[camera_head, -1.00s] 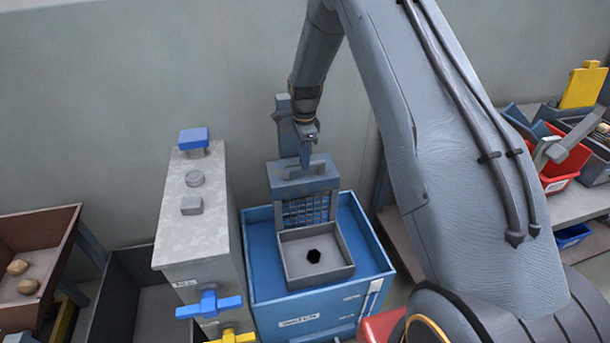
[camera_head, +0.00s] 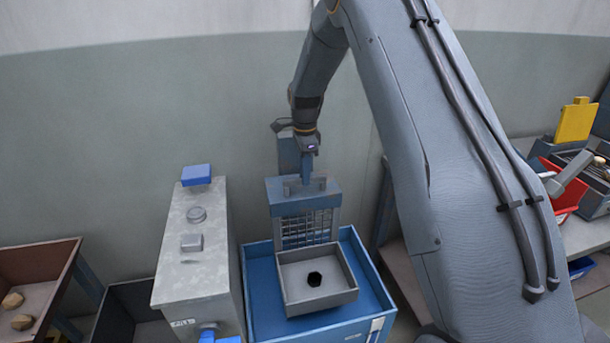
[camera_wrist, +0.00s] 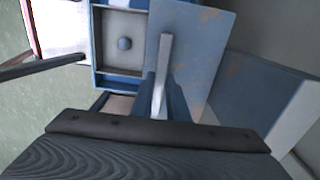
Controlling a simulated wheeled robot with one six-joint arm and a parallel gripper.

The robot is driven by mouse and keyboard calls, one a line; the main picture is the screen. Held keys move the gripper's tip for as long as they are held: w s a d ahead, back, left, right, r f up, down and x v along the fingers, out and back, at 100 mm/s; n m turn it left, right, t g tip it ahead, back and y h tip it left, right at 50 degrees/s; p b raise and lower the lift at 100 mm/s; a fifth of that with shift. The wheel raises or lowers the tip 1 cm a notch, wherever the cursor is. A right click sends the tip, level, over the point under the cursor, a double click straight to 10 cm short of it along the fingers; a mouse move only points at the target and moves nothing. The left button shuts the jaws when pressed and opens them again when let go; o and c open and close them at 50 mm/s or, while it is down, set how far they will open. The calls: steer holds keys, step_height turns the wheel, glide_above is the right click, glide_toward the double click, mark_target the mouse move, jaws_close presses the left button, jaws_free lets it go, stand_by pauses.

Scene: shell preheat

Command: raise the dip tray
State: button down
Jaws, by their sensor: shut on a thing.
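The dip tray (camera_head: 352,293) is a shallow grey square tray with a dark, roughly round piece (camera_head: 314,279) in it. It hangs at the front of a blue-grey carriage (camera_head: 303,205) with a mesh panel, over the blue tank (camera_head: 262,325). My gripper (camera_head: 305,178) is shut on the handle (camera_head: 320,184) on the carriage's top. The wrist view shows the handle bar (camera_wrist: 165,55) between the fingers, with the tray (camera_wrist: 107,48) beyond. The fingertips are partly hidden.
A grey metal cabinet (camera_head: 190,270) with a blue-topped knob stands close left of the tank. A brown bin (camera_head: 50,262) is farther left. The wall is behind.

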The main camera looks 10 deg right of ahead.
steer(key=c, duration=1.7)
jaws_free()
steer(key=shift+r, duration=0.4)
steer(key=shift+f, duration=0.15)
steer(key=shift+r+b, duration=1.35)
steer(key=shift+r, duration=2.6)
steer(key=s+f+n, duration=0.1)
steer(key=s+n, duration=0.5)
steer(key=s, duration=0.5)
steer(key=s+f+n+t, duration=0.1)
steer(key=s+n, duration=0.5)
steer(key=s, duration=0.4)
steer(key=s+f+n, duration=0.1)
steer(key=s+n, duration=0.5)
steer(key=s, duration=0.5)
steer(key=shift+s+f, duration=0.3)
steer(key=shift+f, duration=0.1)
